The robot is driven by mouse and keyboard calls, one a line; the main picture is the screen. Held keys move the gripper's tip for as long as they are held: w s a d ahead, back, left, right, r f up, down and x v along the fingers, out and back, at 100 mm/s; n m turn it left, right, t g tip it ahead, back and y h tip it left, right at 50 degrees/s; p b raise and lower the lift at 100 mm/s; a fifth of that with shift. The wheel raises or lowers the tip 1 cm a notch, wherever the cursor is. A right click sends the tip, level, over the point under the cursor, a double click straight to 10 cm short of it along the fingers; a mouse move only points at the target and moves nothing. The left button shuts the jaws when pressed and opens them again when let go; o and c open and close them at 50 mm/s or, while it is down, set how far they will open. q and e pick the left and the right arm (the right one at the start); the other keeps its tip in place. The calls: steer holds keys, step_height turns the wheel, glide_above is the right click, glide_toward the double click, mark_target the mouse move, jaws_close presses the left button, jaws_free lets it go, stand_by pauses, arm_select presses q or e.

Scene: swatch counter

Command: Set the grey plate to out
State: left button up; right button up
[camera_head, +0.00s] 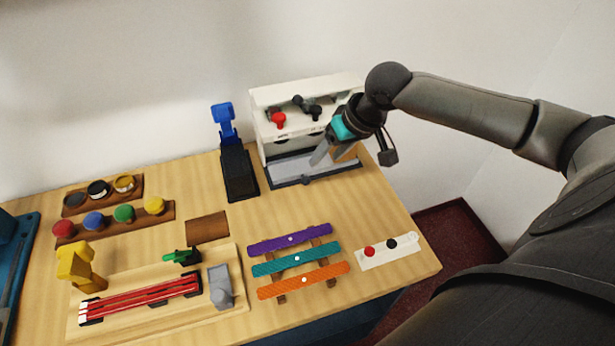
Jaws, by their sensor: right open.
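The grey plate (287,170) lies flat at the foot of a white box-shaped machine (262,125) at the back of the table. It sticks out in front of the machine, with a dark front edge and a small dark knob (305,180) at its middle. My right gripper (333,158) is open, its fingers pointing down over the right part of the plate and hiding some of it. I cannot tell whether the fingertips touch it. My left gripper is not in view.
A blue-and-black stand (238,170) is left of the machine. Purple, teal and orange bars (296,259) lie in front, with a white button strip (387,251) to their right. Racks of coloured knobs (122,214) and a wooden board (235,265) fill the left. The table's right edge is near.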

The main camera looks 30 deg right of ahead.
mark_target(307, 179)
steer(key=b+x, duration=0.2)
steer(key=x, duration=0.9)
steer(key=shift+w+f, duration=0.2)
steer(key=shift+f, duration=0.15)
jaws_close()
stand_by(0.8)
